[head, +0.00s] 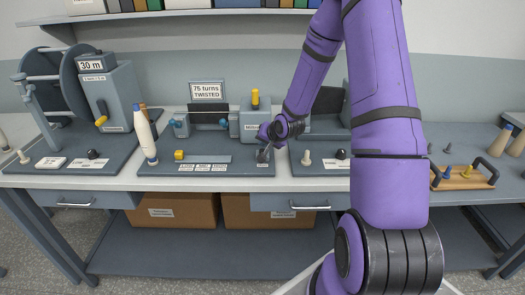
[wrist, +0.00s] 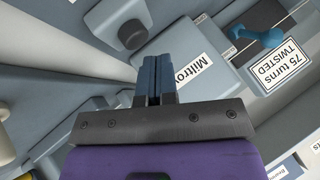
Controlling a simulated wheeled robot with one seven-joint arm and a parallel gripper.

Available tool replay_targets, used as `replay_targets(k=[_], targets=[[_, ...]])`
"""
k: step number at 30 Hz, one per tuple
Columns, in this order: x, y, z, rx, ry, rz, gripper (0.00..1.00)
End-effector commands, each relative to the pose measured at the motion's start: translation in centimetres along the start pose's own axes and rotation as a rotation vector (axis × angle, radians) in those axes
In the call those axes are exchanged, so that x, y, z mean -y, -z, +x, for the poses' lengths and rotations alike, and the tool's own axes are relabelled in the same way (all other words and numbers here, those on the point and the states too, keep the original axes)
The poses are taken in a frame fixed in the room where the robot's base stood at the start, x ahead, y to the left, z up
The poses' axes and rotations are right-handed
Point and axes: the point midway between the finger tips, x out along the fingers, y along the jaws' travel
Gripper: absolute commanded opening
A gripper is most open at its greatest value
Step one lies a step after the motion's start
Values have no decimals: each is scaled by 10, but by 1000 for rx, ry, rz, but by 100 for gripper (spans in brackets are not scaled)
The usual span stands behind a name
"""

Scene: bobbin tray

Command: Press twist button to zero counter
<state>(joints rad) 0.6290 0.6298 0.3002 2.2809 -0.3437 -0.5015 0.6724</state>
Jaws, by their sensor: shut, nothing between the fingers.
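The twisting machine carries a sign (head: 207,91) reading "75 turns TWISTED", which also shows upside down in the wrist view (wrist: 277,62). My gripper (head: 263,155) is low over the right front of that machine's base plate (head: 160,170), in front of the labelled grey box (head: 253,125). In the wrist view my gripper (wrist: 154,65) has its fingers together with nothing between them. A dark round knob (wrist: 133,34) shows just beyond and left of the fingertips, apart from them in the picture. In the head view I see no button on this plate; my gripper covers its right front. Contact cannot be told.
To the left stands a winding machine with a "30 m" sign (head: 90,65) and a black knob (head: 92,154). Another black knob (head: 341,154) lies right of my gripper. A wooden tray (head: 460,183) is far right.

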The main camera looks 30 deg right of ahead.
Motion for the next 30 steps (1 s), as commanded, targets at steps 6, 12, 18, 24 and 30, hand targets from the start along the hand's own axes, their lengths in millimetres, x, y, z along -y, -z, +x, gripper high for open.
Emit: replay_targets(k=[6, 12, 18, 24, 30], targets=[[-3, -3, 4, 0, 0, 0, 0], [-3, -3, 4, 0, 0, 0, 0], [-3, -3, 4, 0, 0, 0, 0], [-4, -4, 6, 1, 0, 0, 0], [-5, -5, 7, 1, 0, 0, 0]])
